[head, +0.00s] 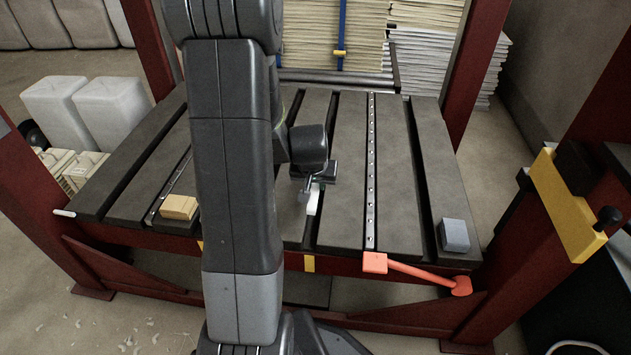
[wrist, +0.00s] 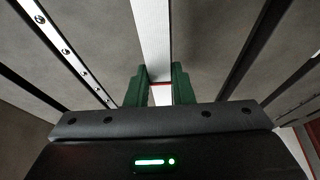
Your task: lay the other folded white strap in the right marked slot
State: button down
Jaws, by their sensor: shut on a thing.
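My gripper (head: 314,186) is shut on a white strap (head: 313,203) above the middle of the dark slatted table (head: 337,225). In the wrist view the strap (wrist: 153,35) is a pale straight band running up from between the green fingers (wrist: 161,78). A small red-edged white patch (wrist: 160,95) shows between the fingers; I cannot tell what it is. Whether the strap touches the table is unclear. I cannot make out another white strap or a marked slot in either view; my arm hides part of the table.
A tan block (head: 178,207) sits at the table's front left, and a grey block (head: 454,236) at its front right. A red-orange handle (head: 418,274) is along the front edge. Red posts (head: 468,70) flank the table.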

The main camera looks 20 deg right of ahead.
jog(key=shift+f+b, duration=2.05)
jog(key=shift+f, duration=0.7)
jog(key=c, duration=1.2)
grip_release()
jog(key=shift+r, duration=0.1)
jog(key=shift+r+p, duration=2.9)
jog(key=shift+r, duration=1)
jog(key=shift+f, duration=0.1)
